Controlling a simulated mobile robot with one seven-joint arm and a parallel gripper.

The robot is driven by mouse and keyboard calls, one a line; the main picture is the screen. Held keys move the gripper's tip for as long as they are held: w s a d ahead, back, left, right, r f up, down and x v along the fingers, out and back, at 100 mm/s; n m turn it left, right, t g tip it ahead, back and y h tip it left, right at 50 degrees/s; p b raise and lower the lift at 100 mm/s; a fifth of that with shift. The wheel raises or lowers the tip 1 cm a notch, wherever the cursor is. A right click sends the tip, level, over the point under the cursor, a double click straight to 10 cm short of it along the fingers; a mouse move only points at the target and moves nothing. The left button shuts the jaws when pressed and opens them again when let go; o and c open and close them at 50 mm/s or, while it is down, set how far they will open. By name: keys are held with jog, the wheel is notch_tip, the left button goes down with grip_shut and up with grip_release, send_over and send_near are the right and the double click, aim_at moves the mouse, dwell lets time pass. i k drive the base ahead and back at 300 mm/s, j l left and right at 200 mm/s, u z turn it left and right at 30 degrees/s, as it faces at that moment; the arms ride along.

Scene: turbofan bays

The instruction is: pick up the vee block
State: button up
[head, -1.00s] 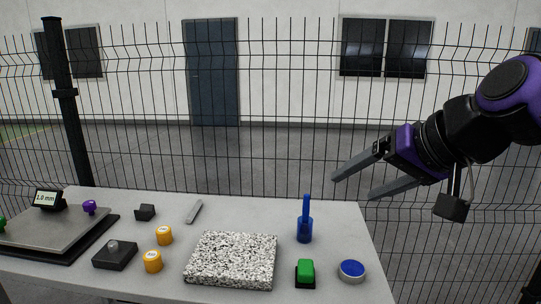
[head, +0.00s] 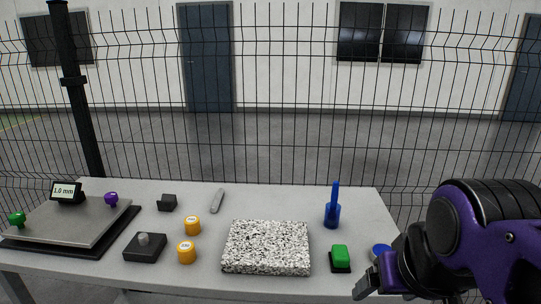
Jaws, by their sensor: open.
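A small dark block with a notched top, which looks like the vee block (head: 167,203), stands toward the back left of the grey table, behind the yellow-capped pots. Nothing touches it. My gripper (head: 366,286) is at the lower right, by the table's front right corner, far from the block. It is open, and I see nothing between its fingers. The wrist hides part of the fingers.
A mesh fence stands behind.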

aim_at(167, 203)
jog(key=j+z, duration=0.2)
jog(key=j, duration=0.7)
jog(key=k+j+z, duration=0.15)
jog(key=j, duration=0.7)
